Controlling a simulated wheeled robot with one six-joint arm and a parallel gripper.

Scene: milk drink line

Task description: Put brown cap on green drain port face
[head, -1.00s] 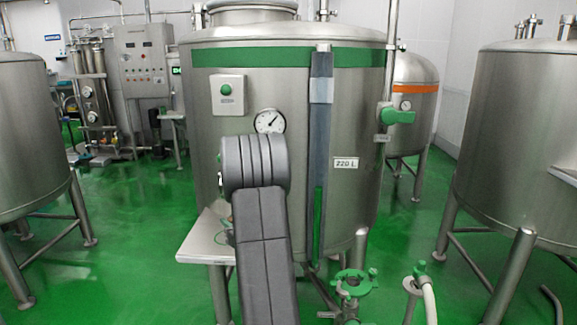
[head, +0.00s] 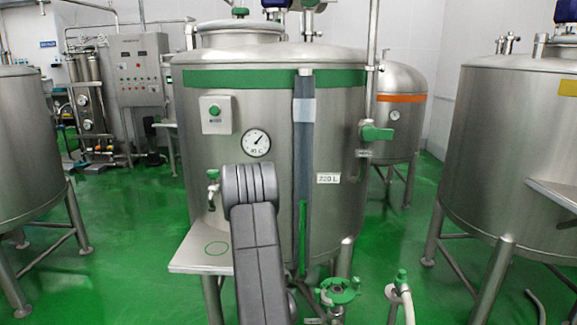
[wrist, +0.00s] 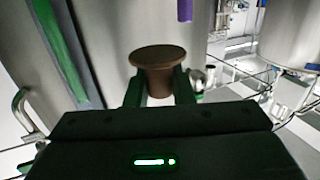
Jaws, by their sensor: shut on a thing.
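The brown cap (wrist: 157,58) is a round, flared piece with a wide flat top. In the wrist view my gripper (wrist: 158,90) is shut on its narrower lower part, with one dark finger on each side. In the head view my arm hides the gripper and the cap. The green drain port (head: 338,291) is low in front of the 220 L tank (head: 260,120), right of my arm in the head view. Its round green face is turned mostly upward. I cannot make out the port in the wrist view.
A steel shelf (head: 190,262) with a green ring mark juts out left of my arm. A hose with a green valve (head: 400,280) stands right of the port. A green tank handle (head: 377,133) sits above. Another large tank (head: 510,150) stands at the right.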

